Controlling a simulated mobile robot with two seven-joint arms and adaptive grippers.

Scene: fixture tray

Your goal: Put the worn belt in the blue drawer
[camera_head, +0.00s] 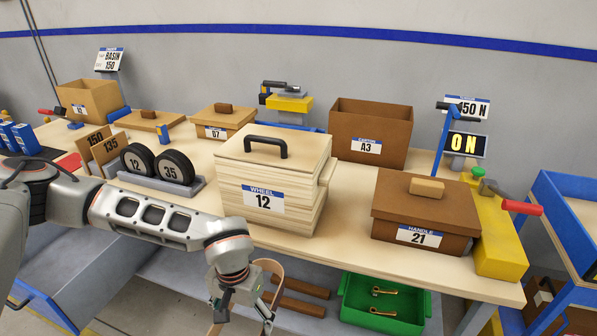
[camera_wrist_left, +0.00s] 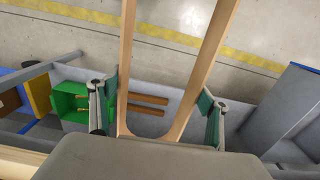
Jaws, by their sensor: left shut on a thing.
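The belt (camera_head: 281,275) is a tan loop hanging at my left gripper (camera_head: 242,298), below the front edge of the workbench. In the left wrist view the belt (camera_wrist_left: 127,60) shows as two long tan strips joined by a curve between the green-padded fingers of the left gripper (camera_wrist_left: 160,115). The left gripper is shut on the belt. A blue-edged, grey open drawer (camera_head: 45,305) is low at the left in the head view, apart from the gripper; my arm hides part of it. My right gripper is not in view.
The workbench (camera_head: 345,240) carries a wooden box labelled WHEEL 12 (camera_head: 250,180) and a brown box labelled HANDLE 21 (camera_head: 400,238). Below it, a green bin (camera_head: 357,300) holds gold handles, beside brown bars (camera_head: 300,285). A blue rack (camera_head: 560,205) stands at the right.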

